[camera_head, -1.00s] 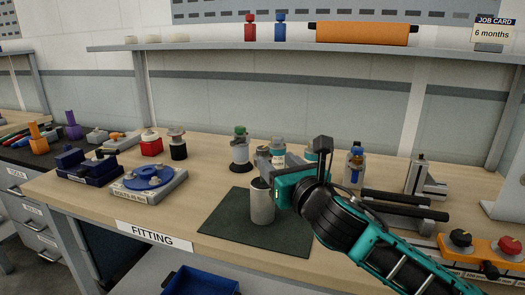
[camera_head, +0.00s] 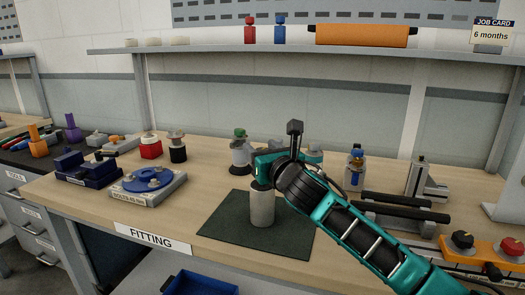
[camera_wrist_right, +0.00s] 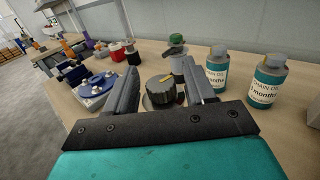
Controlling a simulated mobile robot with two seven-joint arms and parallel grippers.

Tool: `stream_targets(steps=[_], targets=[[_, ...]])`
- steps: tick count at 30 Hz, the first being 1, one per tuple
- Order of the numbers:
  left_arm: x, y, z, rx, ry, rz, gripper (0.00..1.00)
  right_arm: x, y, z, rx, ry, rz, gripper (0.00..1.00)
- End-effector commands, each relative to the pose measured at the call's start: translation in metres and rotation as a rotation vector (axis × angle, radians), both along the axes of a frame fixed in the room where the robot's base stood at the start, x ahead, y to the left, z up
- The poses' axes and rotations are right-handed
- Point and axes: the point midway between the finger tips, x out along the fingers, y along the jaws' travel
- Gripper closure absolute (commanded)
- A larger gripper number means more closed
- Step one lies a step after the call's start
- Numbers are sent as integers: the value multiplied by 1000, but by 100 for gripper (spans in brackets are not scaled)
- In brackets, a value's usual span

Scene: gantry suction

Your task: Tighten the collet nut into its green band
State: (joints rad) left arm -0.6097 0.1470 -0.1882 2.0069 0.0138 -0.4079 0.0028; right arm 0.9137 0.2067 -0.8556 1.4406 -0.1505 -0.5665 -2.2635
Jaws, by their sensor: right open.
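A grey cylinder (camera_head: 262,208) stands upright on a dark green mat (camera_head: 226,229). In the right wrist view a dark knurled nut (camera_wrist_right: 161,92) with a yellow mark sits on top, apparently the collet nut. No green band can be made out on it. My right gripper (camera_head: 264,176) is at the cylinder's top and hides the nut in the head view. In the right wrist view the right gripper (camera_wrist_right: 163,78) is open, with one finger on each side of the nut and gaps visible. My left gripper is not in view.
A green-topped fitting (camera_head: 240,152) stands behind the mat. Two chain oil bottles (camera_wrist_right: 215,72) (camera_wrist_right: 267,82) stand to the right in the wrist view. A blue round fixture (camera_head: 147,181) is at the left. Black bars (camera_head: 397,200) and an orange control box (camera_head: 490,247) lie right. The mat's front is clear.

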Motion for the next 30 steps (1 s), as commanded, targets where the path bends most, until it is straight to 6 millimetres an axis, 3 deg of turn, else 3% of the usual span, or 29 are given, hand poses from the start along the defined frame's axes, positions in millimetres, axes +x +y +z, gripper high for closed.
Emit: stream_targets(steps=[2,15,22,30], targets=[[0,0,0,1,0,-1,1,0,0,0,0,0,0,51],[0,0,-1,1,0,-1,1,0,0,-1,0,1,0,94],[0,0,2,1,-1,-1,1,0,1,-1,-3,5,-39,95],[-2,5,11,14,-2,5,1,-1,2,1,-3,7,-240,95]])
